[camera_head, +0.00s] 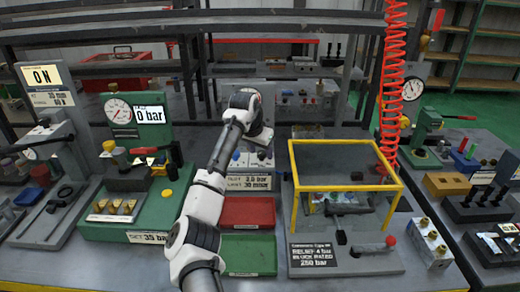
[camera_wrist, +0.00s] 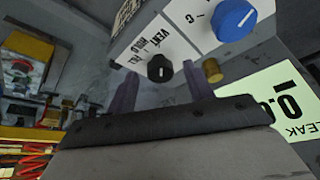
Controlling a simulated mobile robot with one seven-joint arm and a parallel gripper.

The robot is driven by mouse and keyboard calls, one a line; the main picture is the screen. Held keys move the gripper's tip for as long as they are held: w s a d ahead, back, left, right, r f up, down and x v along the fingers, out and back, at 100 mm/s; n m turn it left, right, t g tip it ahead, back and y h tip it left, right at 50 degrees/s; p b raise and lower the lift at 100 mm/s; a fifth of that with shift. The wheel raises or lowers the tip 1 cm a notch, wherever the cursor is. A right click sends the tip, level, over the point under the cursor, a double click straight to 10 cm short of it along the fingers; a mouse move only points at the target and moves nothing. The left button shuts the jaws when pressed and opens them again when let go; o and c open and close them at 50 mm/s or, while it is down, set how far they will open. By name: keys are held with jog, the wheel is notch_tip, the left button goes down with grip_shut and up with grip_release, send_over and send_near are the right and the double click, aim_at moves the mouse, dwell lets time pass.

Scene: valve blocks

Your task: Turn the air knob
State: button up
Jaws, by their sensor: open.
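I cannot read which knob is labelled air. My gripper (camera_wrist: 160,92) is open. Its two fingers appear on either side of the black knob in the picture, and no contact can be made out.
A brass-coloured fitting (camera_wrist: 212,70) and a pale display (camera_wrist: 284,108) are close to the right finger. In the head view, a yellow-framed guard (camera_head: 346,184) stands right of my arm, and a green gauge stand (camera_head: 150,215) is at left. Red and green trays (camera_head: 248,254) lie in front.

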jog(key=c, duration=1)
jog(key=n+p, duration=0.1)
jog(key=n+y+p, duration=0.1)
jog(key=n, duration=0.1)
jog(key=n+p, duration=0.1)
jog(key=shift+s+d+r+n+t+y, duration=0.1)
jog(key=shift+d+r+n+t+y, duration=0.05)
jog(key=shift+d+n+t+y, duration=0.2)
jog(key=n+y+p, duration=0.2)
jog(key=n+p, duration=0.1)
jog(key=n, duration=0.1)
jog(key=shift+d+n, duration=0.15)
jog(key=shift+n, duration=0.2)
jog(key=n+g+y+p, duration=0.1)
jog(key=n+p, duration=0.1)
jog(key=n, duration=0.1)
jog(key=shift+d+n, duration=0.15)
jog(key=shift+n, duration=0.15)
jog(key=n, duration=0.1)
jog(key=n+y, duration=0.1)
jog(key=n, duration=0.1)
jog(key=n+g, duration=0.1)
jog(key=shift+w+n+y+p, duration=0.25)
jog(key=shift+n+p, duration=0.15)
